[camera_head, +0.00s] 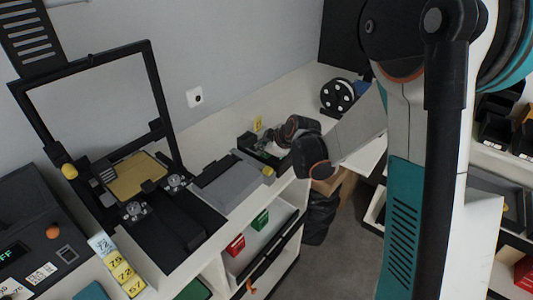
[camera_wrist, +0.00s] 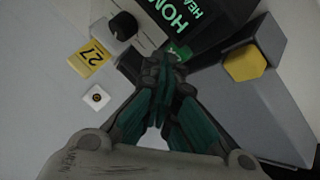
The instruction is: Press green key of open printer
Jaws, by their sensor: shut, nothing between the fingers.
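My gripper (camera_wrist: 165,70) is shut, its teal and dark fingers together in the middle of the wrist view. Its tips are over the near edge of a black panel (camera_wrist: 205,20) with green lettering. A small green key (camera_wrist: 180,51) shows right beside the tips, partly covered; I cannot tell whether they touch it. In the head view my arm's end hides the fingers and much of that dark unit (camera_head: 248,142). The open-frame printer (camera_head: 97,58) with a gold bed (camera_head: 134,177) stands at the left, apart from my gripper.
A grey box (camera_wrist: 258,118) with a yellow knob (camera_wrist: 245,63) is right of my fingers. A control box (camera_head: 35,225) with an orange knob stands far left. A black spool (camera_head: 338,95) stands behind.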

